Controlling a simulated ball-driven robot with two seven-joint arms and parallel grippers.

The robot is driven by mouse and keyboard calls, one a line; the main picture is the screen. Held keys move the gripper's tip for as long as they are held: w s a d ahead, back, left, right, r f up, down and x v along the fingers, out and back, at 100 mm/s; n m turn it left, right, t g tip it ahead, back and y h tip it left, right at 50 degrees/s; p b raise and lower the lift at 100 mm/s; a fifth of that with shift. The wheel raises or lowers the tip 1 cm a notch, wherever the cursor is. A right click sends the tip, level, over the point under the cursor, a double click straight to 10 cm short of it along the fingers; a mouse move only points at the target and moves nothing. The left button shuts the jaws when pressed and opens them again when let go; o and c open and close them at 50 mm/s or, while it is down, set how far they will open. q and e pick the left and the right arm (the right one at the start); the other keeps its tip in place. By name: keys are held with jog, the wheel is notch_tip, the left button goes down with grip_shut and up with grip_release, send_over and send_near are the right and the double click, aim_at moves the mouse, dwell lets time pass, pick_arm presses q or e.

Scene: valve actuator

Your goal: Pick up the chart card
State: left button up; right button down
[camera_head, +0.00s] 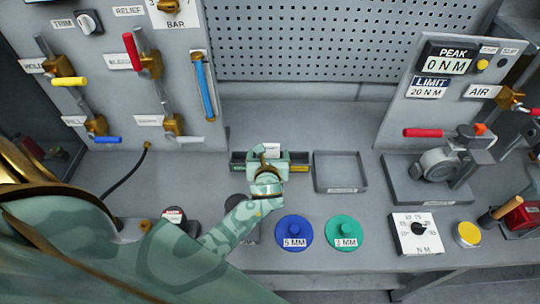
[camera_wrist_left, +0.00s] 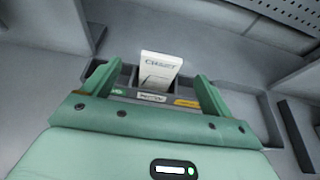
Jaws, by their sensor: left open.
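The white chart card (camera_wrist_left: 158,70), with printed lettering on it, stands upright in a dark slotted holder (camera_wrist_left: 152,97) in the left wrist view. In the head view the card shows as a small white piece (camera_head: 271,149) at my left gripper. My left gripper (camera_wrist_left: 154,78) is open, with one green finger on each side of the card and gaps between. Its tip also shows over the holder in the head view (camera_head: 268,158). The card's lower end is hidden in the holder. My right gripper is not in view.
An empty grey tray (camera_head: 340,185) lies right of the holder. A blue disc (camera_head: 294,232) and a green disc (camera_head: 344,231) sit in front. A valve panel (camera_head: 175,70) rises at left, and a clamp fixture (camera_head: 440,165) stands at right. A pegboard (camera_head: 340,40) is behind.

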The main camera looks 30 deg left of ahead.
aim_at(270, 146)
pick_arm(q)
jog(key=shift+x, duration=0.95)
jog(key=shift+w+a+f, duration=0.25)
jog(key=shift+w, duration=0.15)
jog(key=x, duration=0.1)
jog(key=b+x, duration=0.1)
jog(key=x, duration=0.1)
jog(key=b+x, duration=0.1)
jog(key=x, duration=0.1)
jog(key=shift+d+f, duration=0.25)
jog(key=shift+s+r, duration=0.1)
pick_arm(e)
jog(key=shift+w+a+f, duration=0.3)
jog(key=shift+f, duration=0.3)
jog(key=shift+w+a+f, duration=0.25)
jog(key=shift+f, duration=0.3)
pick_arm(q)
jog(key=c, duration=1.1)
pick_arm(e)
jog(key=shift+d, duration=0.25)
